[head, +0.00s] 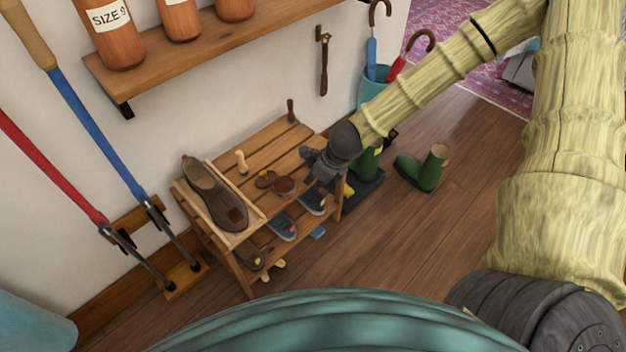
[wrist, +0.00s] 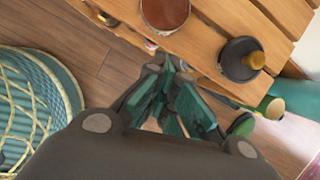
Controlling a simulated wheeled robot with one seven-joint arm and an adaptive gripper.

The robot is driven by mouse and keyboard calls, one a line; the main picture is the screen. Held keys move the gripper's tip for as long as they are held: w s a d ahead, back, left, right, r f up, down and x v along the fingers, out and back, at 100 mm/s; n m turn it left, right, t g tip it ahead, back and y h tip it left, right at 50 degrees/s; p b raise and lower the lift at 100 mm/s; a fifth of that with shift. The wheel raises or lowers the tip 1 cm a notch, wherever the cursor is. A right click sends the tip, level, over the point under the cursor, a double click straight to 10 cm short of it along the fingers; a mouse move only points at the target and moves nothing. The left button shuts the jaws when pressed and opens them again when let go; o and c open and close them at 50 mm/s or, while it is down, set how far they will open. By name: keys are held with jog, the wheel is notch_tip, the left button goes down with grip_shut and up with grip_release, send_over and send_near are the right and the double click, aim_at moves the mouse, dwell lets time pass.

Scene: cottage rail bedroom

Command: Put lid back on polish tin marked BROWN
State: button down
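A round tin with a reddish-brown face (wrist: 165,12) sits near the edge of the slatted wooden rack in the wrist view. In the head view, two small round brown pieces, one (head: 265,179) and another (head: 284,186), lie on the rack top; I cannot tell which is tin or lid. A dark round piece with a yellow knob (wrist: 241,60) also lies on the slats. No BROWN marking is readable. My gripper (head: 322,181) is at the rack's right end; in the wrist view its fingertips (wrist: 177,72) are close together beside the rack edge, apart from the tin, with nothing visibly held.
The rack (head: 271,143) holds a large brown shoe (head: 213,193) in a tray, with more shoes below. Green boots (head: 424,168) and an umbrella stand (head: 373,88) are to the right. A shelf (head: 190,58) hangs above. Open floor (head: 430,240) lies in front.

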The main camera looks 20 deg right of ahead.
jog(key=s+d+r+p, duration=0.2)
jog(key=s+d+p, duration=0.4)
jog(key=s, duration=0.1)
jog(key=shift+s+d+r+p, duration=0.2)
jog(key=shift+d+r+p, duration=0.1)
jog(key=shift+d+r, duration=0.05)
dwell(6.9)
